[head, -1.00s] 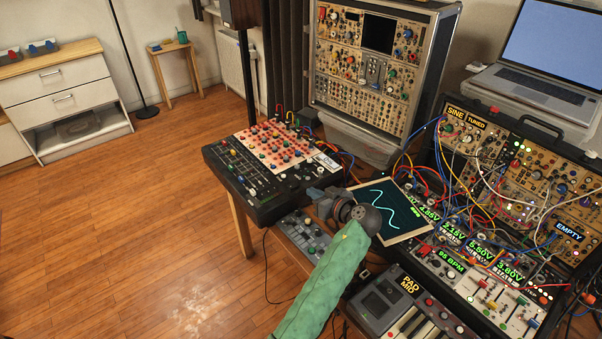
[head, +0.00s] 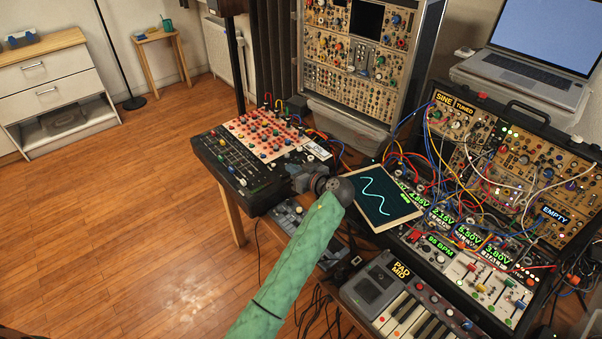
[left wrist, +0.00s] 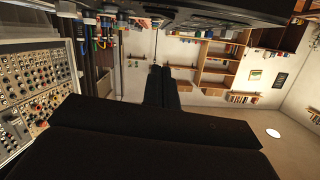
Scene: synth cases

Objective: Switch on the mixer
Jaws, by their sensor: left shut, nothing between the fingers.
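The mixer (head: 246,182) is a black slanted box with a pinkish-red knob panel and rows of small coloured knobs. It sits on the left end of the desk in the head view. My left gripper (head: 298,178) is shut and empty, at the mixer's near right side. It overlaps the mixer's edge in the picture and hides part of it; I cannot tell whether they touch. In the left wrist view, the dark fingers (left wrist: 161,86) are together. A dark edge (left wrist: 190,12) with plugs and cables crosses the top there. My right gripper is not in view.
A small screen (head: 378,198) with a cyan curve stands right of my left gripper. A keyboard unit (head: 366,285), a cabled synth case (head: 575,185) and a tall synth case (head: 418,85) crowd the right. Cables hang below the desk. The wooden floor (head: 120,220) at left is clear.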

